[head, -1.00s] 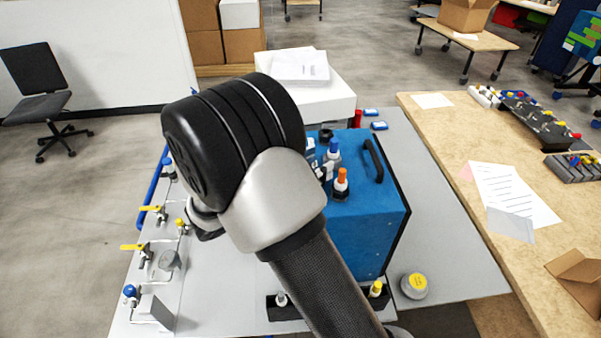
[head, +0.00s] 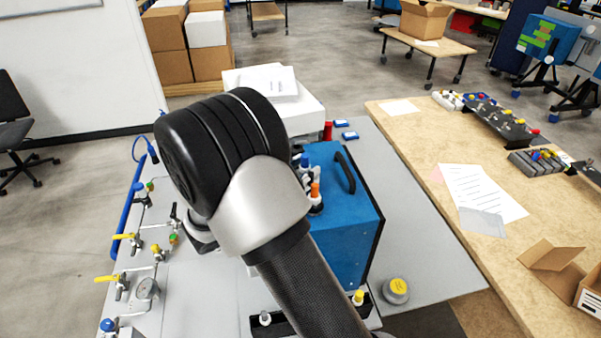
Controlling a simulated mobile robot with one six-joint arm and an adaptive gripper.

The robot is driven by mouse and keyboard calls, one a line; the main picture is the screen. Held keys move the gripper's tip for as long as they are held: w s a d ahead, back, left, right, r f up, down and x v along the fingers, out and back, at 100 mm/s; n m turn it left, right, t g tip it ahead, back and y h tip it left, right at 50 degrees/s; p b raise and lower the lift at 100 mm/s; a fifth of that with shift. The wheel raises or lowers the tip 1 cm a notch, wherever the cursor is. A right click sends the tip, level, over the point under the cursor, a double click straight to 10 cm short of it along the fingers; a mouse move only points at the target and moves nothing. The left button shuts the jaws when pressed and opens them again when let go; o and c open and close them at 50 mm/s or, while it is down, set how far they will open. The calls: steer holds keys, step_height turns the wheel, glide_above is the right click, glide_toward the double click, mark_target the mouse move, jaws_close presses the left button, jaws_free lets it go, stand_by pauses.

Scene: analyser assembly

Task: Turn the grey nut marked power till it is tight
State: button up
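My arm crosses the middle of the head view, and its wrist covers part of the bench. My gripper's fingers do not show; they are hidden behind the wrist or outside the picture. I cannot make out a grey nut marked power. The blue analyser box (head: 352,215), with a black handle on top, stands on the grey bench (head: 425,225) right of my arm. Small bottles, one with an orange cap (head: 315,198), stand by its left side, partly hidden by my wrist.
Valves with yellow handles (head: 107,279) and a round gauge (head: 146,288) are at the bench's left. A yellow-topped grey round thing (head: 397,290) sits at front right. A white box (head: 290,118) stands behind. A wooden table (head: 420,150) with papers adjoins right.

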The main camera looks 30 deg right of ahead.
steer(key=c, duration=0.7)
steer(key=g, duration=0.1)
steer(key=m+g, duration=0.2)
steer(key=shift+w+g+h+p, duration=0.25)
steer(key=shift+g+h+p, duration=0.05)
steer(key=shift+g, duration=0.1)
steer(key=m+g, duration=0.4)
steer(key=g, duration=0.2)
steer(key=shift+w+y, duration=0.1)
steer(key=shift+y, duration=0.3)
steer(key=o, duration=1)
steer(key=shift+c, duration=0.2)
